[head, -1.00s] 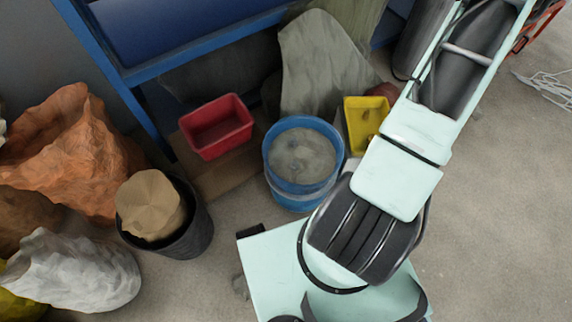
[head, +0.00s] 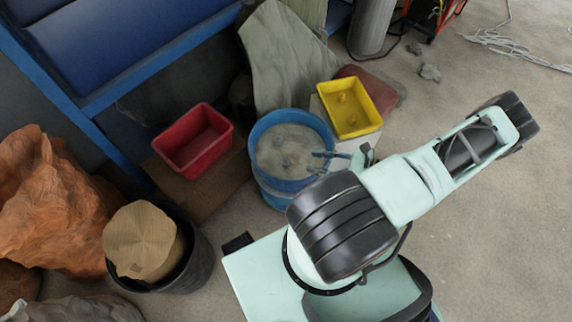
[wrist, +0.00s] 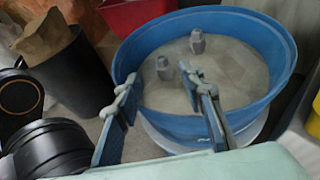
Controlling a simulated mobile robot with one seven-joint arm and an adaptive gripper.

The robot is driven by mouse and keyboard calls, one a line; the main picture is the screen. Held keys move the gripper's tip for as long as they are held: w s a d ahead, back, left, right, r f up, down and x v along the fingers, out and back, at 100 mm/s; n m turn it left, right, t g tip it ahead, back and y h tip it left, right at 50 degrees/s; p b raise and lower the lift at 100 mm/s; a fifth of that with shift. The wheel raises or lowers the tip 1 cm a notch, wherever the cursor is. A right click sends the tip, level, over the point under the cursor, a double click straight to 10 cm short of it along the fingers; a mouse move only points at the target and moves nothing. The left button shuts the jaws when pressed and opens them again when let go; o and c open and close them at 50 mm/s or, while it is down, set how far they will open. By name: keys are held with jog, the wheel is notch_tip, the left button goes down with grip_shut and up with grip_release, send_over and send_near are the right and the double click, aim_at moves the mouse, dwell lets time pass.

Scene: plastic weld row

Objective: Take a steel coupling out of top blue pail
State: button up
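The top blue pail (head: 262,126) stands in the middle of the head view, stacked on another blue piece. It also shows in the wrist view (wrist: 284,48), with a pale grey floor inside. In the wrist view, one grey steel coupling (wrist: 197,43) stands near the far wall and another steel coupling (wrist: 163,68) stands nearer my fingers. Small grey shapes in the pail also show in the head view. My gripper (head: 317,162) is open and empty, over the pail's near right side. In the wrist view its fingertips (wrist: 160,84) are spread wide, apart from the couplings.
A red bin (head: 194,140) is left of the pail. A yellow bin (head: 345,108) with small pieces in it is to the right. A black bucket (head: 196,258) holding a brown bundle stands at lower left. Blue shelving (head: 110,92) is behind.

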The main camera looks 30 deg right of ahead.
aim_at(287, 159)
jog(key=b+x, duration=0.1)
jog(key=x, duration=0.3)
jog(key=b+x, duration=0.1)
jog(key=x, duration=0.4)
jog(key=shift+w+a+f, duration=0.1)
jog(key=shift+w+f, duration=0.05)
jog(key=shift+f, duration=0.15)
grip_shut()
